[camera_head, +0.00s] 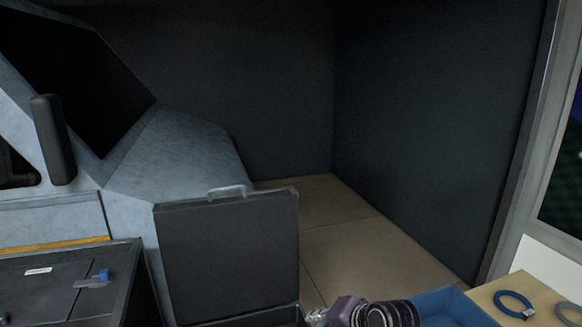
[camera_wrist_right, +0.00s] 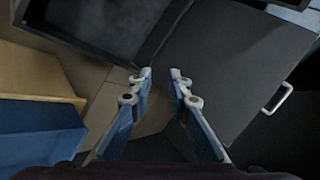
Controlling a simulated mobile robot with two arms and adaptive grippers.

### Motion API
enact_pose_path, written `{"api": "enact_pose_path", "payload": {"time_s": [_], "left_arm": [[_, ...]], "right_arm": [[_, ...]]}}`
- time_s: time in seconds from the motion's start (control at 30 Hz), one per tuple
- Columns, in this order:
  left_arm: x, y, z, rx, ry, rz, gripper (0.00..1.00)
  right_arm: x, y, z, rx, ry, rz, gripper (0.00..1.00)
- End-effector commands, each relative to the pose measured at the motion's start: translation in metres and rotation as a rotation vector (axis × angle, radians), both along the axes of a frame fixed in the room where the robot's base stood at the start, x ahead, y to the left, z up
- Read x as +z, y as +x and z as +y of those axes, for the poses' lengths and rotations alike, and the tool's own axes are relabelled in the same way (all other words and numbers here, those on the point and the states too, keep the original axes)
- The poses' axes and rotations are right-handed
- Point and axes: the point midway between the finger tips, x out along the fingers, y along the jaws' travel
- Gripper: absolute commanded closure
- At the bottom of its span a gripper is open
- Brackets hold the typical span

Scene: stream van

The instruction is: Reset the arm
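My right arm enters the bottom of the head view, with its gripper (camera_head: 316,317) at the case's right front corner. In the right wrist view the gripper (camera_wrist_right: 161,74) has its two blue-and-grey fingers apart with nothing between them. It points down over the edge of an open black case, whose lid (camera_head: 228,255) stands up and has a grey handle. The lid also shows in the wrist view (camera_wrist_right: 235,70). I cannot tell whether the gripper touches the case. My left arm and gripper are not in view.
A blue tray (camera_head: 455,308) and a wooden table (camera_head: 548,297) with a blue cable coil (camera_head: 514,304) are at the lower right. A dark cabinet (camera_head: 65,285) with a blue-handled latch stands lower left. Dark walls close the back; tiled floor (camera_head: 345,245) is bare.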

Motion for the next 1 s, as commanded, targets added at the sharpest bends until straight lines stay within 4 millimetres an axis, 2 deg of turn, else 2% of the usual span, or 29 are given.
{"api": "enact_pose_path", "payload": {"time_s": [0.03, 0.2, 0.4, 0.5, 0.6, 0.8, 1.0], "left_arm": [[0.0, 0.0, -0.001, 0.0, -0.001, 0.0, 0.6], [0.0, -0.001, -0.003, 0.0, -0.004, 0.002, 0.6], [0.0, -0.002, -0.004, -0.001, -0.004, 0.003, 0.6], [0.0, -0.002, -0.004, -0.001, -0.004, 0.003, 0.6], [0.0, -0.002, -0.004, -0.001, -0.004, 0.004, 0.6], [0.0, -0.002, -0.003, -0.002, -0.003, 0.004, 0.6], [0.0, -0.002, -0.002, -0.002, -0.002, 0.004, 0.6]], "right_arm": [[-0.021, -0.024, -0.011, 0.025, -0.054, 0.008, 0.83], [-0.073, -0.101, -0.044, 0.134, -0.251, 0.026, 0.83], [-0.11, -0.198, -0.081, 0.292, -0.466, 0.065, 0.83], [-0.117, -0.241, -0.097, 0.367, -0.553, 0.086, 0.83], [-0.12, -0.273, -0.108, 0.432, -0.619, 0.103, 0.83], [-0.118, -0.323, -0.125, 0.536, -0.709, 0.134, 0.83], [-0.112, -0.364, -0.139, 0.629, -0.781, 0.162, 0.83]]}}
